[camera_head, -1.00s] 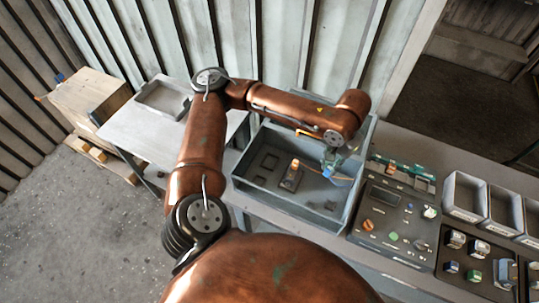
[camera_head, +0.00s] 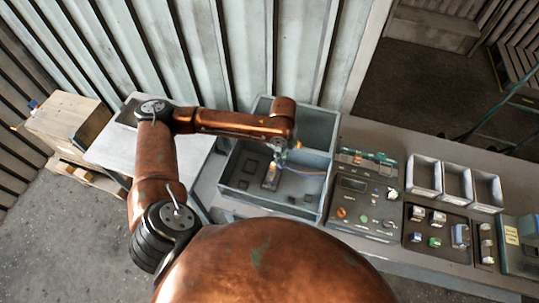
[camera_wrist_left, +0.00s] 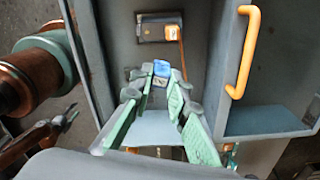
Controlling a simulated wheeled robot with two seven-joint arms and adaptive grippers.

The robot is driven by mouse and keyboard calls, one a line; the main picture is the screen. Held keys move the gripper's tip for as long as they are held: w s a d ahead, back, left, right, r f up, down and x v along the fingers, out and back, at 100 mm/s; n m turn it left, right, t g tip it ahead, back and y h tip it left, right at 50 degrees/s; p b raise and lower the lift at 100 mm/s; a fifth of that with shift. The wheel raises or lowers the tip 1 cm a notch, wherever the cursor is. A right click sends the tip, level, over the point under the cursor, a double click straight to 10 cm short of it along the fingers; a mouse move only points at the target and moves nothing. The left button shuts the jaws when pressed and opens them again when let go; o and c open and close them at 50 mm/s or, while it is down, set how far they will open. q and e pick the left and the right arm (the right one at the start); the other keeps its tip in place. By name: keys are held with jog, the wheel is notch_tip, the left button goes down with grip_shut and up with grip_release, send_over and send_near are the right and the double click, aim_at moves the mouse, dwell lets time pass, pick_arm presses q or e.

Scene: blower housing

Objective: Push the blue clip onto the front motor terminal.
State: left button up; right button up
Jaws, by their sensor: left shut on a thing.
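The blue clip (camera_wrist_left: 161,68) shows in the left wrist view, between the tips of my left gripper (camera_wrist_left: 160,84). The green-padded fingers are shut on it. In the head view my left gripper (camera_head: 282,152) is over the grey blower housing (camera_head: 227,183), close to the motor (camera_head: 271,176). In the left wrist view a dark plate with an orange part (camera_wrist_left: 172,33) lies ahead of the clip, and a gap shows between them. The front terminal is too small to make out. My right gripper is not in view.
An orange handle (camera_wrist_left: 241,52) stands on the housing at the right of the wrist view. A control panel (camera_head: 362,203), grey bins (camera_head: 456,182) and a dark tray of small parts (camera_head: 428,230) stand to the right. Thin wires run across the housing floor.

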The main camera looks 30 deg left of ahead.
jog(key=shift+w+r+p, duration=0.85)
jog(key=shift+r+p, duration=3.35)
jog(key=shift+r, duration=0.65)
pick_arm(q)
jog(key=s+a+f+m+b, duration=0.1)
jog(key=f+m+b, duration=0.1)
jog(key=m, duration=0.3)
jog(key=s+a+f+m+b, duration=0.1)
jog(key=f+m+b, duration=0.1)
jog(key=m, duration=0.2)
jog(key=s+a+f+m+b, duration=0.1)
jog(key=f+m, duration=0.2)
jog(key=m, duration=0.2)
jog(key=shift+m+b, duration=0.3)
jog(key=shift+b, duration=0.1)
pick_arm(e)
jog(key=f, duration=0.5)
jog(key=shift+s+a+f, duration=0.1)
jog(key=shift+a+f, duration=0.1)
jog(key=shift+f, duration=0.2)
pick_arm(q)
jog(key=shift+r, duration=0.1)
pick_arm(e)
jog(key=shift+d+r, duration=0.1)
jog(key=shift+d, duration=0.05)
pick_arm(q)
jog(key=shift+p, duration=0.35)
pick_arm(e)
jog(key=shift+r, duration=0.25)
